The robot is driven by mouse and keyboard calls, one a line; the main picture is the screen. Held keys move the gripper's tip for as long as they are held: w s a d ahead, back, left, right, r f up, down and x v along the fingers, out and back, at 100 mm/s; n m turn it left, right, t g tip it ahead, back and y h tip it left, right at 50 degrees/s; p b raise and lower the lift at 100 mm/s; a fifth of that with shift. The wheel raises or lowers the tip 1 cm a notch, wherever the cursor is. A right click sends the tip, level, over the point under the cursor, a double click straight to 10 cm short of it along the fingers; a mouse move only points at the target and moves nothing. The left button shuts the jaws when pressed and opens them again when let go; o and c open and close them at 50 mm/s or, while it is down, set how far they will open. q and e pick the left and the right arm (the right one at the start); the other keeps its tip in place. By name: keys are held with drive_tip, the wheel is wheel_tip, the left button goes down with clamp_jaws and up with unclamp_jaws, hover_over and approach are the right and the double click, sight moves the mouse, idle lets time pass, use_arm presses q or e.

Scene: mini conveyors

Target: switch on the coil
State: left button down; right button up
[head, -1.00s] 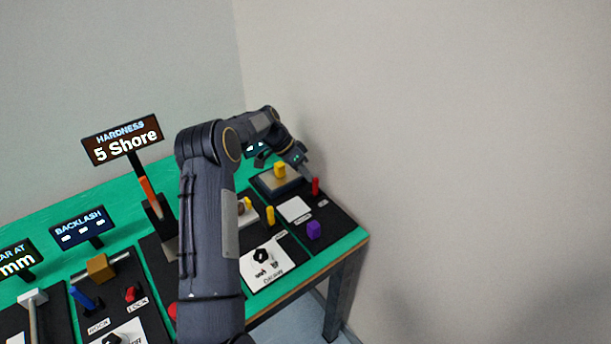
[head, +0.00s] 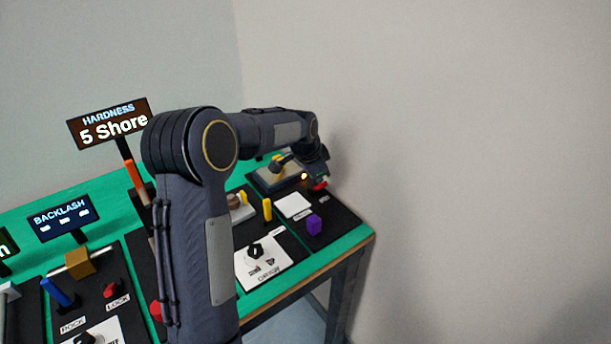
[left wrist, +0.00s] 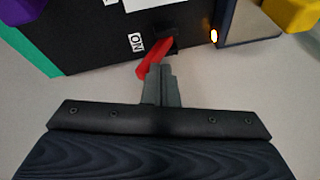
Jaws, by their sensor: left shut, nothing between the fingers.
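The red lever (left wrist: 152,60) lies tilted over beside the ON label (left wrist: 136,42) in the left wrist view. In the head view the red lever (head: 321,187) shows low, partly hidden by my gripper. A small lamp (left wrist: 214,37) on the edge of the dark coil base (left wrist: 240,24) glows orange. The lamp also glows in the head view (head: 304,176). My left gripper (left wrist: 160,72) is shut and empty, its tips right at the lever; I cannot tell whether they touch. My right gripper is not in view.
A purple block (head: 314,225) and a white plate (head: 293,206) are nearer on the black panel. A dial card (head: 262,262) lies to the left. The wall is close on the right.

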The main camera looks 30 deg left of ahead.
use_arm(q)
drive_tip(key=shift+a, duration=0.1)
idle(0.3)
drive_tip(key=shift+w+a+f, duration=0.25)
drive_tip(key=shift+a+f, duration=0.1)
drive_tip(key=shift+a, duration=0.2)
drive_tip(key=shift+r, duration=0.1)
